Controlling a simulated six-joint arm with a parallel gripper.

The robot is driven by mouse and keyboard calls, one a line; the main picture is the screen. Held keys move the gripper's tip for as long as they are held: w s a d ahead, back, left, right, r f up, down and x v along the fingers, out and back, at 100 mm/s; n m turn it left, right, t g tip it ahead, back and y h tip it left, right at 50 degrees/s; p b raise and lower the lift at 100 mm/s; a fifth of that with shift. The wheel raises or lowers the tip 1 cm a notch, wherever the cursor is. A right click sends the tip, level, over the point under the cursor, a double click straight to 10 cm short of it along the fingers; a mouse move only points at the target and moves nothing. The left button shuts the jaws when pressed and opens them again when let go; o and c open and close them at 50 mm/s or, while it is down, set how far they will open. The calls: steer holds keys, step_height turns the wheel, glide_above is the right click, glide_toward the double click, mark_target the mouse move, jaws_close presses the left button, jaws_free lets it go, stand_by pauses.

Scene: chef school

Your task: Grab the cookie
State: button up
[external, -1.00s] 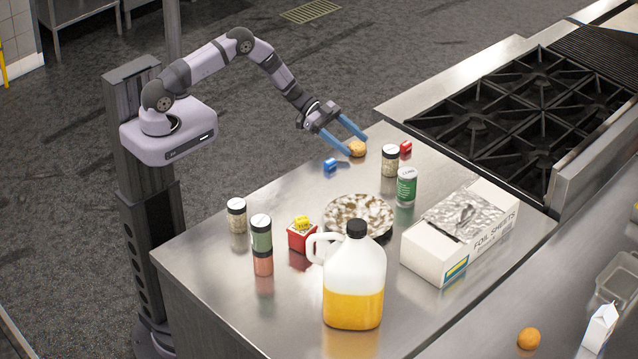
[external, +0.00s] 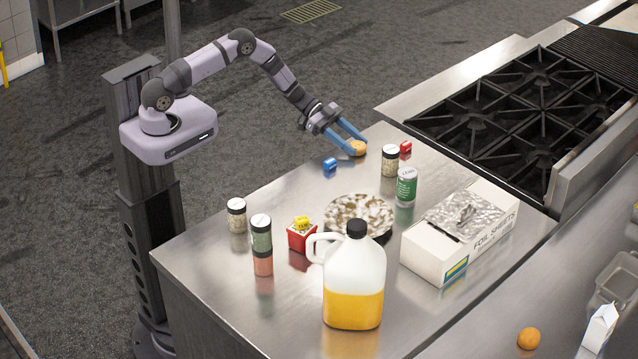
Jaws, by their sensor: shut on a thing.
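The cookie (external: 358,149) is a small, round, golden-brown thing at the far end of the steel counter. My gripper (external: 357,146) reaches over the far edge of the counter with its two blue fingers around the cookie. The fingers are shut on it, one on each side. The cookie is at about counter height; I cannot tell whether it still touches the surface.
A blue block (external: 330,165) lies left of the cookie and a red block (external: 405,147) lies right. A mottled plate (external: 358,213), a juice jug (external: 354,280) and a foil box (external: 434,256) stand closer.

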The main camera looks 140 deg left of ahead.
mark_target(351, 144)
steer(key=shift+r+b, duration=1.35)
steer(key=shift+r, duration=3.55)
